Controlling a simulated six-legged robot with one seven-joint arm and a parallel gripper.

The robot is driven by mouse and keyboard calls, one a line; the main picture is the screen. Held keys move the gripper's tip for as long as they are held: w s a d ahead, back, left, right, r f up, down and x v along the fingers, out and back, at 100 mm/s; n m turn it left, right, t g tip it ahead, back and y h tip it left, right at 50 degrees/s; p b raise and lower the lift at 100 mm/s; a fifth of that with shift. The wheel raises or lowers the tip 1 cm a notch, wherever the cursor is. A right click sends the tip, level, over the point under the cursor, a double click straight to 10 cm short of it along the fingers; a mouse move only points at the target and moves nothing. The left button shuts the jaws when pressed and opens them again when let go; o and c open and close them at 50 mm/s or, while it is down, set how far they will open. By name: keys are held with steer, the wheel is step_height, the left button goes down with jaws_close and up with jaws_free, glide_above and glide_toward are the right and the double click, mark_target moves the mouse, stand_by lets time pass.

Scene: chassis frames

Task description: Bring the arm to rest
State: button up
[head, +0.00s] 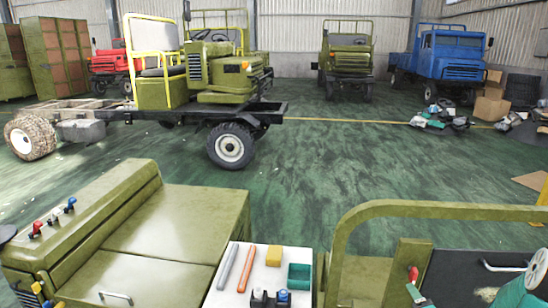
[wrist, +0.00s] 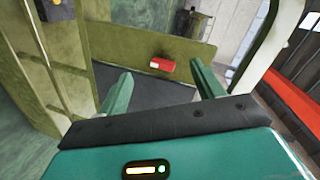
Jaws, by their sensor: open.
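My gripper (wrist: 161,84) shows in the wrist view with its two green fingers spread wide apart and nothing between them. Behind the fingers is an olive panel with a dark floor area, and a small red and white item (wrist: 162,64) sits against the panel. In the head view, a teal and white part of my arm (head: 530,285) shows at the lower right edge, over a dark surface.
An olive chassis hood (head: 170,230) and a white tray (head: 225,297) with tools and small boxes are close in front. An olive frame bar (head: 440,209) rises beside my arm. Trucks, including a blue one (head: 440,55), stand farther back. The green floor between is mostly clear.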

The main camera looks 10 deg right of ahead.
steer(key=a+r+n+g, duration=0.5)
steer(key=a+r+n, duration=0.4)
steer(key=a+r, duration=0.4)
steer(key=s+a+r+n+g+y, duration=0.2)
steer(key=s+a+r+n, duration=0.1)
steer(key=s+a, duration=0.4)
steer(key=s+a+r+n+g+y, duration=0.2)
steer(key=s+a+r+n, duration=0.1)
steer(key=s+a, duration=0.4)
steer(key=a+n, duration=0.1)
steer(key=a, duration=0.2)
steer(key=shift+s+a+n, duration=0.2)
steer(key=shift+s+n, duration=0.1)
steer(key=shift+s, duration=0.05)
steer(key=c, duration=0.7)
steer(key=shift+d, duration=0.2)
